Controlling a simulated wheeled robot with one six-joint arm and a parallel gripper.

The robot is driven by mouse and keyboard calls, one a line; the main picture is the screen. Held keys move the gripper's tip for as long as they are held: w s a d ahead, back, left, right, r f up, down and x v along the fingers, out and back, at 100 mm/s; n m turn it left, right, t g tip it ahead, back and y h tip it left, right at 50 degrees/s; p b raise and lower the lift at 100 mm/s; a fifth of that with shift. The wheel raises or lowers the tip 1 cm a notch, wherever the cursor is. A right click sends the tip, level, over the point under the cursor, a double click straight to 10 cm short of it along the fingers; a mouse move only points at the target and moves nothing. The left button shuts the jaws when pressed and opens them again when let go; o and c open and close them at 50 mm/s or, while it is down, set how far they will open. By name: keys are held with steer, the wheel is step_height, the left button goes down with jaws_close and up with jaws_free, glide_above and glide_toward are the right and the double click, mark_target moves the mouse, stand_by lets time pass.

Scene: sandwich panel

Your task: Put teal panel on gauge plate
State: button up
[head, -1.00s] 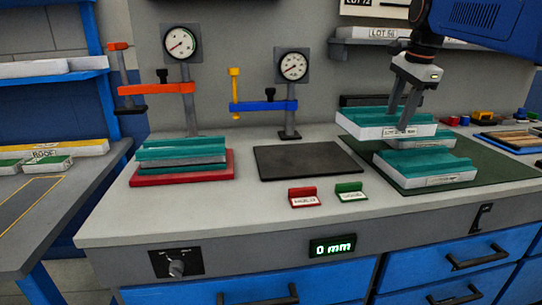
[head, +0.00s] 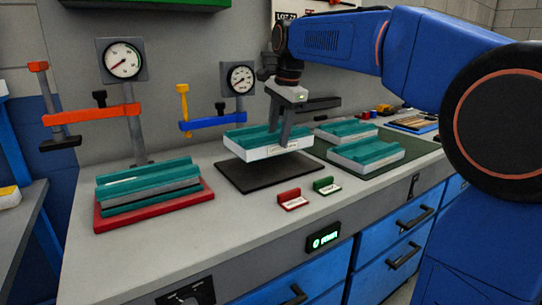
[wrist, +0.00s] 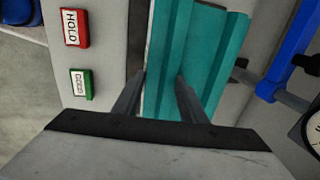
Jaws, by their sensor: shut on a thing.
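The teal panel (head: 240,137), ribbed teal on top with a pale body, is in my gripper (head: 286,140). My gripper is shut on it, with fingers pointing down at its right part in the head view. The panel is over the dark gauge plate (head: 262,182), appearing slightly above it; the plate's front strip is bare and its back is hidden. In the wrist view the teal panel (wrist: 205,45) runs between and beyond the fingers (wrist: 157,82). A strip of dark plate (wrist: 137,35) shows along its left side.
A red plate (head: 104,220) at left bears a stack of teal panels (head: 150,185). More teal panels (head: 366,152) lie on a green mat (head: 392,168). Red (head: 291,200) and green (head: 327,186) labelled blocks stand in front. A gauge (head: 239,79) with blue clamp (head: 212,122) stands behind.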

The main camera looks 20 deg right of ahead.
mark_target(278, 151)
steer(key=shift+s+d+x, duration=0.1)
steer(key=shift+s+x, duration=0.1)
steer(key=shift+x, duration=0.8)
steer(key=shift+s+d+x, duration=0.1)
steer(key=shift+s+x, duration=0.15)
steer(key=shift+x, duration=0.75)
steer(key=shift+s+x, duration=0.2)
steer(key=shift+x, duration=0.75)
steer(key=shift+f, duration=0.25)
steer(key=o, duration=1.3)
steer(key=v, duration=1.2)
steer(key=shift+d+r, duration=0.1)
